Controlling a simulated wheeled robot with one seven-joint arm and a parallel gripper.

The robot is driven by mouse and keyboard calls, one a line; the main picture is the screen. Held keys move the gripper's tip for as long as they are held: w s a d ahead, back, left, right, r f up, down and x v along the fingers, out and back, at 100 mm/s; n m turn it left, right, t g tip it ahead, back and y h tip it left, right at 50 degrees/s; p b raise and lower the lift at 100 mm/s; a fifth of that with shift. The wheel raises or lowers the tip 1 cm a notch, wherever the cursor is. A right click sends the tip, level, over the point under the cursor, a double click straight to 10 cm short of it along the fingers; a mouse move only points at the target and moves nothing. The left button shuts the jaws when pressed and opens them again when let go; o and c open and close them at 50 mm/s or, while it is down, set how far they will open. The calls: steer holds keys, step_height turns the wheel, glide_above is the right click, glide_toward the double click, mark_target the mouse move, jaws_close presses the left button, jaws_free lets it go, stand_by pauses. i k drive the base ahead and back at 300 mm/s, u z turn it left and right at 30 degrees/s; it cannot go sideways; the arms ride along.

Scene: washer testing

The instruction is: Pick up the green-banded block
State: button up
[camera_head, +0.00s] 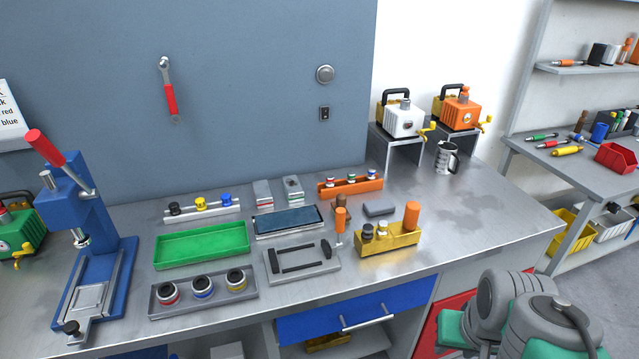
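The grey tray (203,297) holds three round dark-topped pieces with red (168,294), blue (202,286) and yellowish (236,279) bands. My gripper is not in view.
A blue press (85,235) with a red handle stands at the left. A green tray (201,245), a blue-topped plate (287,221) and a yellow holder (388,241) with an orange cylinder crowd the middle. The bench's right part (490,220) is clear. Shelves stand beyond.

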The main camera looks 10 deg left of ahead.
mark_target(292, 185)
steer(key=i, duration=0.3)
steer(key=u, duration=0.9)
